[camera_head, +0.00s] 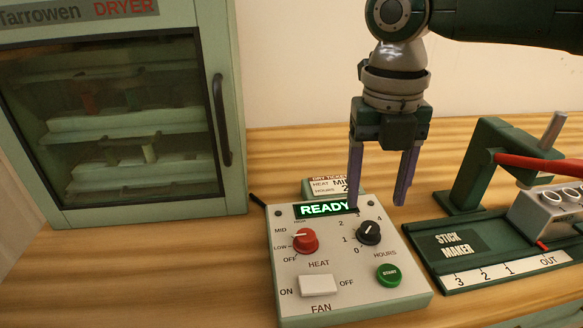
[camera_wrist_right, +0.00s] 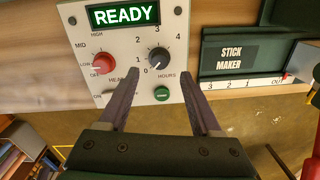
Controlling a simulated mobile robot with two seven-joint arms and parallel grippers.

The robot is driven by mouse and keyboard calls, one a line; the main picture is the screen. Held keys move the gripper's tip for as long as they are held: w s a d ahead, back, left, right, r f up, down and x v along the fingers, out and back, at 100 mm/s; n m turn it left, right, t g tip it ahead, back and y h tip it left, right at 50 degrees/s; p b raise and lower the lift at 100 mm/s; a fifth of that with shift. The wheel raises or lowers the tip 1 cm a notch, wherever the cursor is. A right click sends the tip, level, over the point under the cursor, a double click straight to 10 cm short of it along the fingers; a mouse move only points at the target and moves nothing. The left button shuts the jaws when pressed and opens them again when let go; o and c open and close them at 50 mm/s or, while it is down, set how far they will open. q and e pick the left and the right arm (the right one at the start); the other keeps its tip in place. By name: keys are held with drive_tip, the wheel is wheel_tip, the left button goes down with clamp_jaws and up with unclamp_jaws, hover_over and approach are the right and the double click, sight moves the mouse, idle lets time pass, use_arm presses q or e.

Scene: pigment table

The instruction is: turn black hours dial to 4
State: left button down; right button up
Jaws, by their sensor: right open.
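The black hours dial (camera_head: 369,233) sits at the right of the pale control panel (camera_head: 346,290), with marks 0 to 4 around it. It also shows in the right wrist view (camera_wrist_right: 158,58). Its white pointer is too small to read surely. My right gripper (camera_head: 376,205) points down above the panel's back edge, open and empty, its fingers apart from the dial. In the right wrist view the dial shows beyond and between the open fingertips (camera_wrist_right: 159,88). My left gripper is not in view.
The panel also has a red heat knob (camera_head: 305,241), a green start button (camera_head: 389,274), a white fan switch (camera_head: 318,286) and a lit READY display (camera_head: 326,208). A ticket stands behind, partly hidden. The dryer (camera_head: 228,100) is left; the stick maker (camera_head: 468,210) is close right.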

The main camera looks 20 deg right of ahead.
sight(370, 227)
wheel_tip(370, 227, down, 5)
drive_tip(key=shift+d+f+b, duration=0.1)
drive_tip(key=shift+f+b, duration=0.1)
drive_tip(key=shift+b, duration=0.1)
clamp_jaws()
idle(0.5)
